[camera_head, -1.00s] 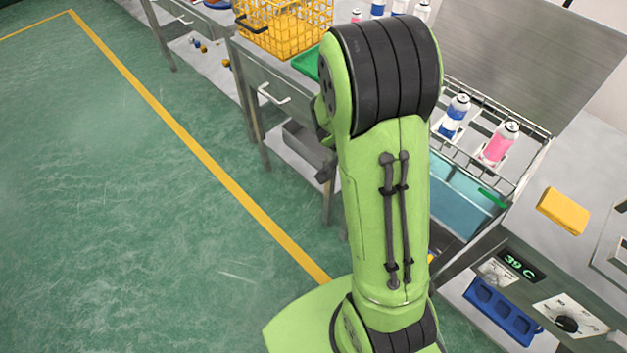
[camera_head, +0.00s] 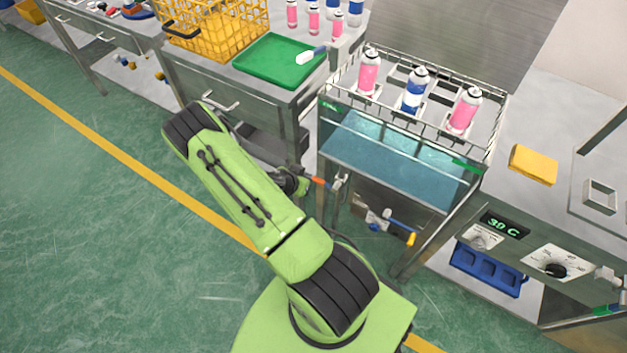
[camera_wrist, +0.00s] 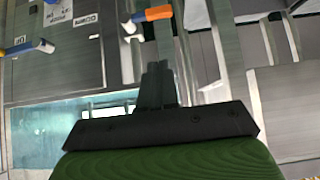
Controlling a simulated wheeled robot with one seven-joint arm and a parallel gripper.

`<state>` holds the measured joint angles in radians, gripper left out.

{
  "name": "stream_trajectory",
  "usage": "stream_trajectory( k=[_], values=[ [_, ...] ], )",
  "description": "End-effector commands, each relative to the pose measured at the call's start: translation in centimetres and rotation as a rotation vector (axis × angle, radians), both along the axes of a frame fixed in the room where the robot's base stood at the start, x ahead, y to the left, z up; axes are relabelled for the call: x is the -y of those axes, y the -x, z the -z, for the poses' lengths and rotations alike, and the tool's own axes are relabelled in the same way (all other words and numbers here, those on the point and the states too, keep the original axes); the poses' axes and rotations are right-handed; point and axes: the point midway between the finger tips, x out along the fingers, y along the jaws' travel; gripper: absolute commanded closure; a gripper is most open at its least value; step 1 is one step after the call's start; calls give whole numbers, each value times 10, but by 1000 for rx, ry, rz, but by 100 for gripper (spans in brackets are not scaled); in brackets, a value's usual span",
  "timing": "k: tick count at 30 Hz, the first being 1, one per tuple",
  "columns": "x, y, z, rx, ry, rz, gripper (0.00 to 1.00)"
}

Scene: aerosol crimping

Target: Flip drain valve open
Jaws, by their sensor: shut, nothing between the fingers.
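A lever with an orange grip (camera_head: 321,182) sits on a pipe under the front left of the water tank (camera_head: 395,165). The orange grip also shows in the wrist view (camera_wrist: 152,14), just beyond my fingertips. A second lever with a blue handle and yellow end (camera_head: 402,230) is lower and to the right; it shows at the left of the wrist view (camera_wrist: 28,47). Small labels near the levers are too small to read, so I cannot tell which is the drain valve. My gripper (camera_wrist: 158,75) is shut and empty, close to the orange grip; contact is not visible.
A wire rack (camera_head: 335,95) with pink and blue cans stands over the tank. A green tray (camera_head: 275,62) and yellow basket (camera_head: 215,30) are on the left bench. A control panel (camera_head: 545,250) is at right. Open floor lies left.

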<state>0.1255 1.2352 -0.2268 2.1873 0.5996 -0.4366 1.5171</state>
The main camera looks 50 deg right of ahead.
Motion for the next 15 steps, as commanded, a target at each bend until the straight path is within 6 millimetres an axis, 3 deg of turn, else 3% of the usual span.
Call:
stream_trajectory(
  k=[15],
  values=[
    [72,-6,74,-1,1,2,100]
  ],
)
